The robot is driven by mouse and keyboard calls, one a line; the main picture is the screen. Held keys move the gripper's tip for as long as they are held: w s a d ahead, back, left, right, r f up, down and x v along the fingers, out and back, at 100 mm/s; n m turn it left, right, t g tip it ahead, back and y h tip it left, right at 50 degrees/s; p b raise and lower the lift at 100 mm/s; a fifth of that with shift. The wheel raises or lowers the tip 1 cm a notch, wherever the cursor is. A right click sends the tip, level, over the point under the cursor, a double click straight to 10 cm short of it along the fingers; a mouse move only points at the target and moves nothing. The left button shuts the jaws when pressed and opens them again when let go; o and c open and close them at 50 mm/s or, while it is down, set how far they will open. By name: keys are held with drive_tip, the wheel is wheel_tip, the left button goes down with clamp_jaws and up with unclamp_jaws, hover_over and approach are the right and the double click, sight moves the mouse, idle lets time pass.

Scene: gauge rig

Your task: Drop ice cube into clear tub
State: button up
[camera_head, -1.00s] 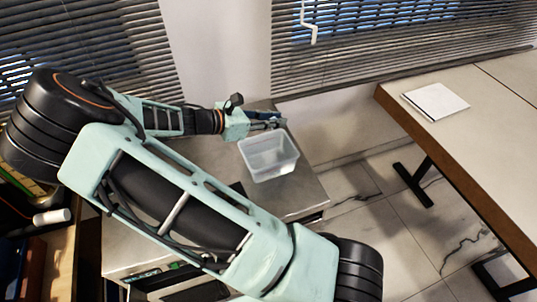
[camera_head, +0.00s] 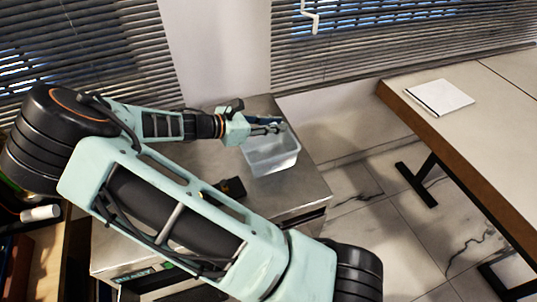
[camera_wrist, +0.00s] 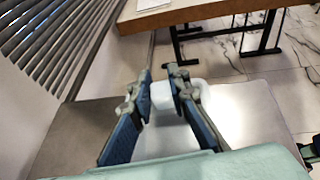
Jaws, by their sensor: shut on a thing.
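The clear tub (camera_head: 274,164) is an open, see-through rectangular box on the grey counter, in the head view. My gripper (camera_head: 279,127) is at the tub's far side, its fingertips overlapping the far rim in the picture. In the wrist view my gripper (camera_wrist: 162,74) has its two fingers a small gap apart, shut on the ice cube.
The grey counter (camera_head: 300,192) ends just right of the tub. A dark object (camera_head: 232,187) lies left of the tub, partly behind my arm. A table (camera_head: 500,120) with a white pad (camera_head: 440,97) stands right, across a floor gap. Window blinds are behind.

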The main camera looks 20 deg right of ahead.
drive_tip(key=o, duration=0.9)
drive_tip(key=shift+a, duration=0.1)
drive_tip(key=v, duration=1.2)
